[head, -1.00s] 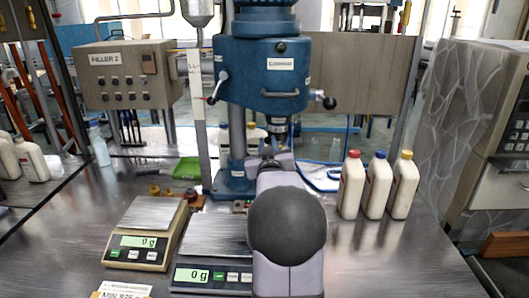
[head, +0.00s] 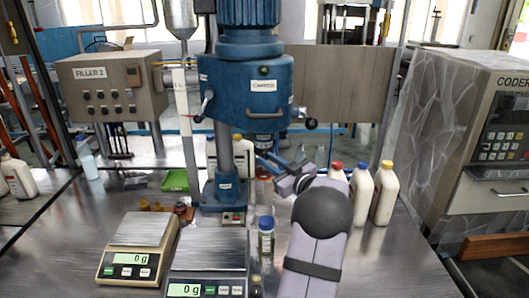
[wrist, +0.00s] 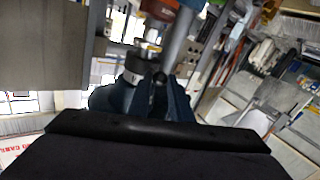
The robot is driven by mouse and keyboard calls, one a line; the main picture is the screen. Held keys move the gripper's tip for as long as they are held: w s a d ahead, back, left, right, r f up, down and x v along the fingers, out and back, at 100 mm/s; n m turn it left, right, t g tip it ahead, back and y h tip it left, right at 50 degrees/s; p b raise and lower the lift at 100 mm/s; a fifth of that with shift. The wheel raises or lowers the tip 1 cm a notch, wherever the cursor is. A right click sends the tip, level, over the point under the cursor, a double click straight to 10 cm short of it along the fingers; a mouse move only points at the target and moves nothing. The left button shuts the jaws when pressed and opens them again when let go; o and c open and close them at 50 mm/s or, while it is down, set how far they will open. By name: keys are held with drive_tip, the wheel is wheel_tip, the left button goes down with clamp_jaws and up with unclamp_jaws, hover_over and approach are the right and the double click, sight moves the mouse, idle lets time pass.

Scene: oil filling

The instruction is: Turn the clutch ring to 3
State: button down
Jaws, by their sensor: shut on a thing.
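The clutch ring (head: 264,141) appears to be the dark ring below the blue capping head (head: 245,90); its markings are too small to read. My gripper (head: 263,163) reaches in from the right, its blue fingers at the ring's lower right side. In the wrist view my gripper (wrist: 158,82) has its fingers close together around a small dark part. A ring with a pale band (wrist: 135,64) shows just beyond. The fingers seem shut on the clutch ring, but the contact is partly hidden.
Two scales (head: 133,248) (head: 208,262) and a blue-capped bottle (head: 266,240) stand in front. Several white bottles (head: 361,190) stand right of my arm, partly behind it. The filler box (head: 108,85) is at left and a grey coder cabinet (head: 470,140) at right.

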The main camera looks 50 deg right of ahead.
drive_tip(key=shift+s+d+r+n+y+p, duration=0.15)
drive_tip(key=shift+d+n+y+p, duration=0.2)
drive_tip(key=shift+y, duration=0.3)
drive_tip(key=shift+s+d+n+y+p, duration=0.1)
drive_tip(key=shift+d+n+y+p, duration=0.1)
drive_tip(key=shift+n+y+p, duration=0.35)
drive_tip(key=shift+s+d+r+n+y+p, duration=0.15)
drive_tip(key=shift+d+n+y+p, duration=0.15)
drive_tip(key=shift+y, duration=0.4)
drive_tip(key=shift+d+f+y, duration=0.1)
drive_tip(key=shift+y, duration=0.2)
drive_tip(key=c, duration=1.6)
unclamp_jaws()
drive_tip(key=shift+f, duration=0.1)
drive_tip(key=shift+s, duration=0.5)
drive_tip(key=s+b, duration=0.2)
drive_tip(key=s, duration=0.4)
drive_tip(key=shift+s+d, duration=0.2)
drive_tip(key=shift+w, duration=0.1)
